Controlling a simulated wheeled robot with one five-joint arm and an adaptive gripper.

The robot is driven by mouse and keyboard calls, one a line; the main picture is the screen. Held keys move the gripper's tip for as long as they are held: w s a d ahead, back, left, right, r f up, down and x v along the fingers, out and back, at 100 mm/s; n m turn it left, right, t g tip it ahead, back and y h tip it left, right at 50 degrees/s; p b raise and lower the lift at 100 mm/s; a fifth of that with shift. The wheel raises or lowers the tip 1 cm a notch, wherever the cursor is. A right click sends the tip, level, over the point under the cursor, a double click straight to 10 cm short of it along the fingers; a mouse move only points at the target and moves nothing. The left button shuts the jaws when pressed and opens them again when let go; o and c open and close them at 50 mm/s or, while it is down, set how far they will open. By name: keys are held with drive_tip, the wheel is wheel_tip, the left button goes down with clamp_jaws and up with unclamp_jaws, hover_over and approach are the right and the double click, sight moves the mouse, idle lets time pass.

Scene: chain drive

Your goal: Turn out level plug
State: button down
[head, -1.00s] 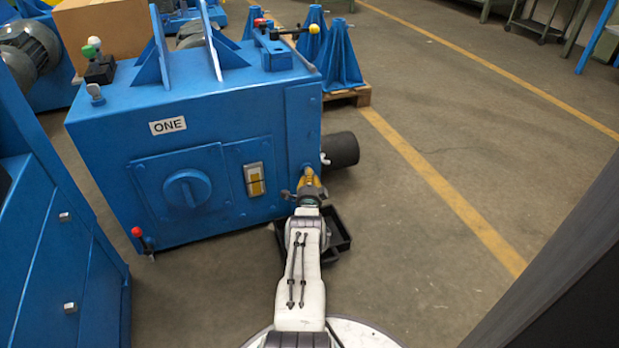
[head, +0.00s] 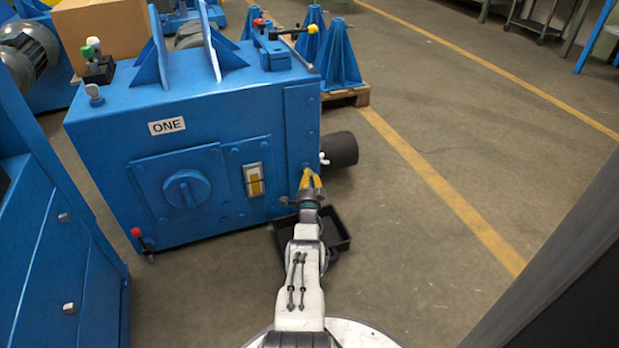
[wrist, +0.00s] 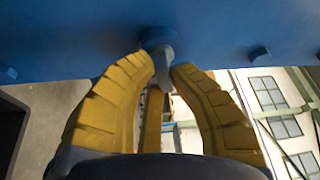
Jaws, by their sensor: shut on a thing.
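The blue chain-drive housing (head: 110,150) marked ONE stands in front of me. In the wrist view the level plug (wrist: 162,62), a small grey piece with a flat tab, sticks out of the blue housing face between the fingers. My gripper (head: 306,176) has yellow fingers and is shut on the plug at the lower right of the housing front. The gripper also shows in the wrist view (wrist: 166,72). The fingers hide the plug in the head view. I cannot tell how far the plug is turned out. A sight glass (head: 254,180) with yellow fill is left of my gripper.
A black tray (head: 340,243) lies on the floor below my gripper. A dark cylinder (head: 341,149) juts from the housing's right side. A red-knobbed lever (head: 142,240) is at the lower left. Blue machinery (head: 50,250) stands close at left. The floor at right is clear.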

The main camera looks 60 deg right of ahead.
drive_tip(key=c, duration=1.1)
unclamp_jaws()
drive_tip(key=shift+w, duration=0.1)
drive_tip(key=shift+a+f, duration=0.1)
drive_tip(key=shift+a, duration=0.05)
drive_tip(key=shift+v, duration=5.9)
drive_tip(key=shift+w+a, duration=0.1)
